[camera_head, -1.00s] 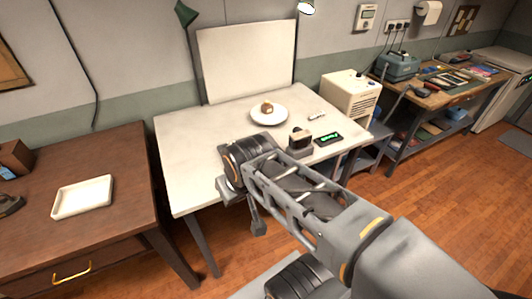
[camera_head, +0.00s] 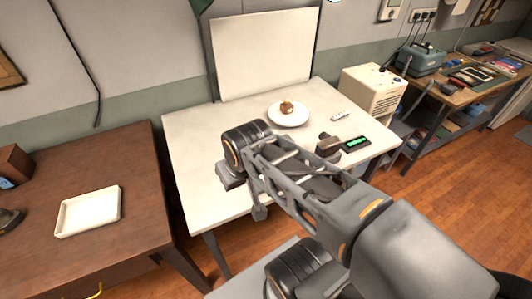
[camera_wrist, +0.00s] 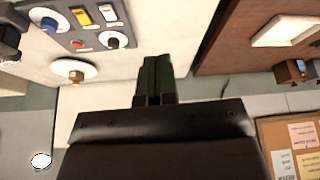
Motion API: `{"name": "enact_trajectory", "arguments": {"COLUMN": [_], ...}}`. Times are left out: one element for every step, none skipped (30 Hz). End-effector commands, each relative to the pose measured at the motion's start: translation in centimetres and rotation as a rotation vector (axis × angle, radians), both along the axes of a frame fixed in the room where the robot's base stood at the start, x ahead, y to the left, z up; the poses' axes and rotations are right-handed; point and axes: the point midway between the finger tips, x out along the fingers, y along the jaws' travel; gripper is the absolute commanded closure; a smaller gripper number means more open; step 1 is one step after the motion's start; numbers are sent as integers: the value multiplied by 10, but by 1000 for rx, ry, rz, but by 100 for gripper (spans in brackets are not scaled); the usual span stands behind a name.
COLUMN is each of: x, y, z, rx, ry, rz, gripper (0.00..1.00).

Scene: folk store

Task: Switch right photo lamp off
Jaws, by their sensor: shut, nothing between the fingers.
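The right photo lamp is almost out of the head view, with only a bright sliver (camera_head: 335,1) at the top edge. A glowing white disc at the lower left of the wrist view looks like this lamp (camera_wrist: 41,160), lit. The dark green left lamp (camera_head: 200,4) is cut off at the top of the head view. A grey control panel (camera_wrist: 88,22) with knobs, a blue button and coloured switches shows at the wrist view's upper left; I cannot find it in the head view. My gripper (camera_wrist: 157,62) is shut and empty, apart from the panel.
A white table (camera_head: 190,160) carries a plate (camera_head: 288,117) with a small brown item, a dark object (camera_head: 328,146) and a green-lit display (camera_head: 355,144). A white backdrop board (camera_head: 262,60) stands behind. A brown desk (camera_head: 110,250) with a white tray (camera_head: 90,210) is at left.

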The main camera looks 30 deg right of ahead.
Motion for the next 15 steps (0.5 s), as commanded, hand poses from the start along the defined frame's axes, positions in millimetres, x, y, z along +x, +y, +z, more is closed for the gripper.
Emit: {"name": "enact_trajectory", "arguments": {"x": [0, 0, 0, 0, 0, 0, 0, 0, 0, 0, 1, 4, 6, 9, 14], "y": [0, 0, 0, 0, 0, 0, 0, 0, 0, -1, -1, -3, -5, -7, -12], "z": [0, 0, 0, 0, 0, 0, 0, 0, 0, 0, -1, -1, -2, -2, -3], "rx": [0, 0, 0, 0, 0, 0, 0, 0, 0, -1, -5, -10, -17, -25, -39], "ry": [0, 0, -1, -1, -1, -1, -1, -1, 0, 2, 5, 12, 20, 29, 44], "rz": [0, 0, 0, 0, 0, 0, 0, 0, 1, 4, 10, 23, 40, 63, 100], "gripper": [100, 100, 100, 100, 100, 100, 100, 100, 100, 100, 100, 100, 100, 100, 100]}}
